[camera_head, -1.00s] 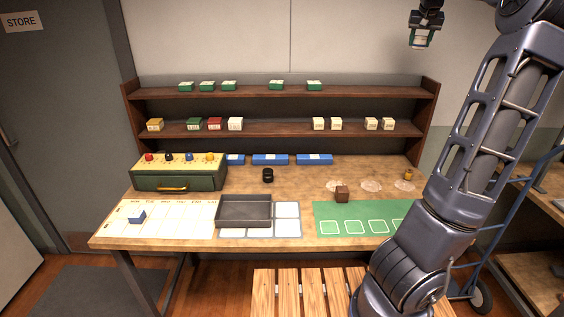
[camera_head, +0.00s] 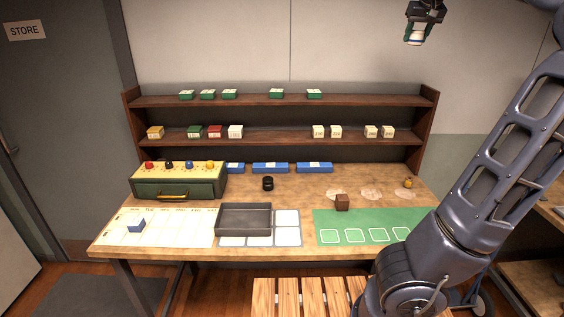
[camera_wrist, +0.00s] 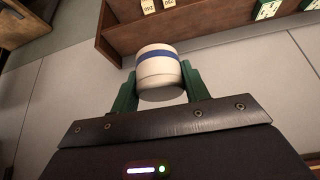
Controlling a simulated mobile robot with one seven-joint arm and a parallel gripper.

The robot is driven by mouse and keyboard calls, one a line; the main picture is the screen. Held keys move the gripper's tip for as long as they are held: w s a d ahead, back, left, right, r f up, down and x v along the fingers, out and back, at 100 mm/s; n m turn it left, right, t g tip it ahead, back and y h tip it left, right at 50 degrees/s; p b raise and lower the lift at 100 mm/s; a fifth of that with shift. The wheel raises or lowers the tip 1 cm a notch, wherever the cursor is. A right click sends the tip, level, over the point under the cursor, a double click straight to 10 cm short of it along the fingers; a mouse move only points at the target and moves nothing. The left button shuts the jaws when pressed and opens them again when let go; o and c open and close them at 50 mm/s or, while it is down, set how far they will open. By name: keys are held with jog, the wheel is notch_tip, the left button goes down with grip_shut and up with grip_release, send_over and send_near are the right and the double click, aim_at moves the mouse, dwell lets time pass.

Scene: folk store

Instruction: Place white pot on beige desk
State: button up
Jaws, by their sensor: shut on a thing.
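The white pot (camera_wrist: 160,76), a short cylinder with a blue band, is between the green fingers of my gripper (camera_wrist: 163,84) in the wrist view. My gripper is shut on it. In the head view, my gripper (camera_head: 415,36) hangs at the top right, high in front of the wall and above shelf level, with a small white part of the pot showing. The beige desk (camera_head: 300,188) stands below and to the left of my gripper, well apart from the pot.
A two-tier shelf (camera_head: 270,101) with small boxes stands along the desk's back. A green drawer box (camera_head: 177,190), a grey tray (camera_head: 243,219), a green mat (camera_head: 335,222) and a brown cube (camera_head: 342,202) are on the desk. Bare desk shows in the middle. A slatted wooden surface (camera_head: 290,300) is in front.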

jog(key=shift+s+a+r+n, duration=0.15)
jog(key=shift+s+a+r, duration=0.15)
jog(key=shift+s+a, duration=0.2)
jog(key=shift+s+a+r+n, duration=0.15)
jog(key=shift+s+a+r, duration=0.1)
jog(key=shift+s+a, duration=0.2)
jog(key=shift+y, duration=0.3)
jog(key=shift+f, duration=29.1)
jog(key=shift+f, duration=0.15)
jog(key=shift+f, duration=1.65)
jog(key=shift+f, duration=0.1)
jog(key=o, duration=1)
jog(key=shift+o, duration=0.2)
